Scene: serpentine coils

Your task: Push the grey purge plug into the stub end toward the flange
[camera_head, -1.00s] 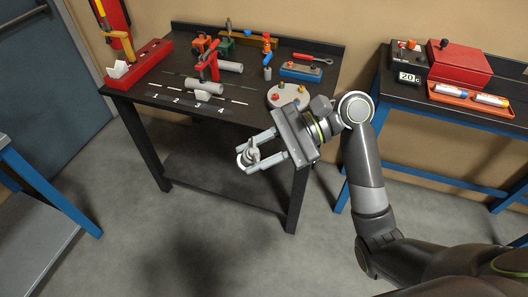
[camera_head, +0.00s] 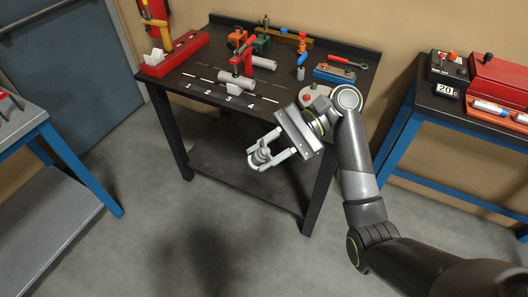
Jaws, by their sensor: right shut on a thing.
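My right gripper (camera_head: 272,154) is in front of the dark bench, above the floor. It is shut on a small grey rounded piece (camera_head: 261,157) that looks like the grey purge plug. The fingers hide part of it. On the bench top (camera_head: 215,101), a short grey tube (camera_head: 232,84) lies near the number marks. Another grey tube (camera_head: 263,62) lies behind it by a red clamp (camera_head: 242,63). I cannot tell which tube is the stub or make out the flange. The held piece is apart from both tubes. My left gripper is not in view.
A red box (camera_head: 176,54) sits at the bench's left end. A second bench (camera_head: 452,110) stands right, and a blue-framed table (camera_head: 60,160) left. The floor between is open.

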